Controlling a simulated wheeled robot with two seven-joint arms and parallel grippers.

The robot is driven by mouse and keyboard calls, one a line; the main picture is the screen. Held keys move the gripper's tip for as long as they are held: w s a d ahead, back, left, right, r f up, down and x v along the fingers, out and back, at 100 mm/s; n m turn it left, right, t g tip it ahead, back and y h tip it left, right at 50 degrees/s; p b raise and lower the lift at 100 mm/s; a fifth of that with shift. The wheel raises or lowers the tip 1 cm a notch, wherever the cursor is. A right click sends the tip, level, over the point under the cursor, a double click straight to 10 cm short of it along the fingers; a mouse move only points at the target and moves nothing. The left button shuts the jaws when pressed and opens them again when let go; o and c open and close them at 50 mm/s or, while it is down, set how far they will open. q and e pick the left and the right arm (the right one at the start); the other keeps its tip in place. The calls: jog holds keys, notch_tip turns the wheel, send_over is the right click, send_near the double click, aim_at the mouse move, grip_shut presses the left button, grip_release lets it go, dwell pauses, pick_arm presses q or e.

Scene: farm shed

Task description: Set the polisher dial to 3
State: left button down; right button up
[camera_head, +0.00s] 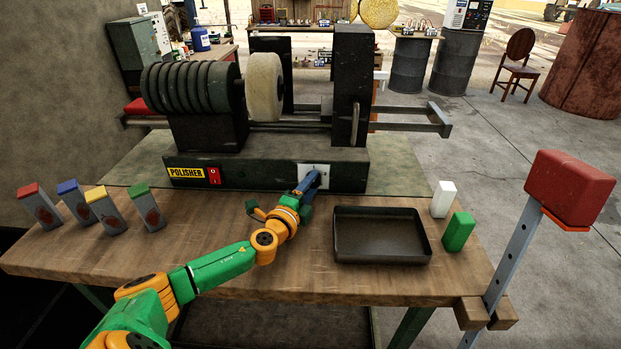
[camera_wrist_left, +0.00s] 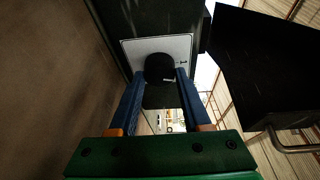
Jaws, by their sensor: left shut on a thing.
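The polisher (camera_head: 260,168) stands at the back of the wooden bench, with a yellow POLISHER label and a red switch on its front. A pale dial plate (camera_head: 311,167) is at the right of that front. In the left wrist view, the black round dial (camera_wrist_left: 159,66) sits on the white plate (camera_wrist_left: 133,52). A "1" shows near the plate's right edge, and a small pale mark shows low on the dial. My left gripper (camera_head: 314,179) is shut on the dial, one blue finger on each side. It hides the dial in the head view. My right gripper is out of view.
A black tray (camera_head: 382,259) lies right of my left arm. White (camera_head: 443,199) and green (camera_head: 458,231) blocks stand beside it. Several colour-topped grey blocks (camera_head: 106,212) stand at the left. A red block on a metal post (camera_head: 516,243) rises at the right bench edge.

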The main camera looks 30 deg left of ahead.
pick_arm(q)
jog(key=m+g+p, duration=0.1)
jog(key=m+p, duration=0.2)
jog(key=p, duration=0.2)
jog(key=r+m+g+y+p, duration=0.1)
jog(key=m+g+p, duration=0.1)
jog(key=p, duration=0.3)
jog(key=shift+w+r+m, duration=0.1)
jog(key=shift+w+m, duration=0.05)
jog(key=shift+m, duration=0.65)
jog(key=shift+d+m+g+y+p, duration=0.1)
jog(key=shift+m+g+y+p, duration=0.3)
jog(key=shift+m+p, duration=0.3)
jog(key=shift+f+m+g+y+p, duration=0.2)
jog(key=shift+m+g+y+p, duration=0.25)
jog(key=shift+m, duration=0.35)
jog(key=m+y, duration=0.1)
jog(key=m, duration=0.1)
jog(key=m+g+y, duration=0.1)
jog(key=shift+w+d+m, duration=0.15)
jog(key=shift+m, duration=0.25)
jog(key=shift+d+f+m+g+y+b, duration=0.15)
jog(key=shift+m+g+y+b, duration=0.3)
jog(key=shift+m+y, duration=0.65)
jog(key=shift+m+y+b, duration=0.5)
jog(key=shift+m+y, duration=0.05)
jog(key=shift+m, duration=0.65)
jog(key=shift+g, duration=0.3)
